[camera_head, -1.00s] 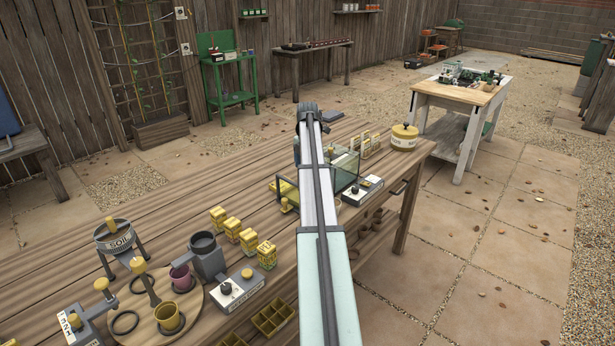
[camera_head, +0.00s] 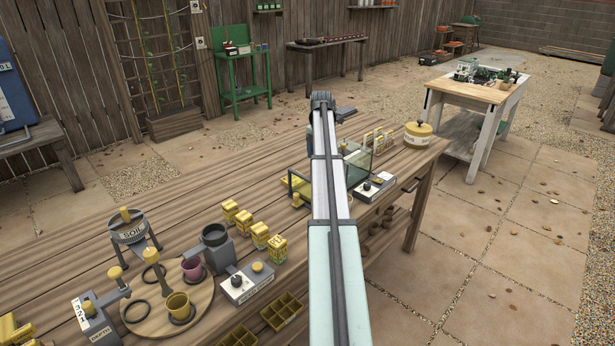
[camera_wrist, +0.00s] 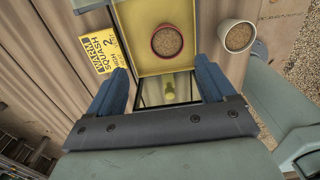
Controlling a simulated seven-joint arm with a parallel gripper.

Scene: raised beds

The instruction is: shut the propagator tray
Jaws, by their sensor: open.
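The propagator is a glass-walled case (camera_head: 357,163) on the wooden bench in the head view, partly hidden behind my arm. Its yellow tray (camera_head: 297,187) shows to the left of my arm. In the wrist view the yellow tray (camera_wrist: 150,62) holds a red pot of soil (camera_wrist: 167,42). A dark-framed glass part with a yellow-green knob (camera_wrist: 168,90) shows below the tray there. My gripper (camera_wrist: 161,68) is open and empty, its blue fingers apart on either side of this area. Whether the fingers touch the tray cannot be told.
A yellow "WARM SQUASH" label (camera_wrist: 95,54) lies left of the tray, and a white pot of soil (camera_wrist: 238,37) stands right of it. A control box (camera_head: 374,186) sits beside the case. Yellow packets (camera_head: 259,235) and a round board (camera_head: 165,305) occupy the nearer bench.

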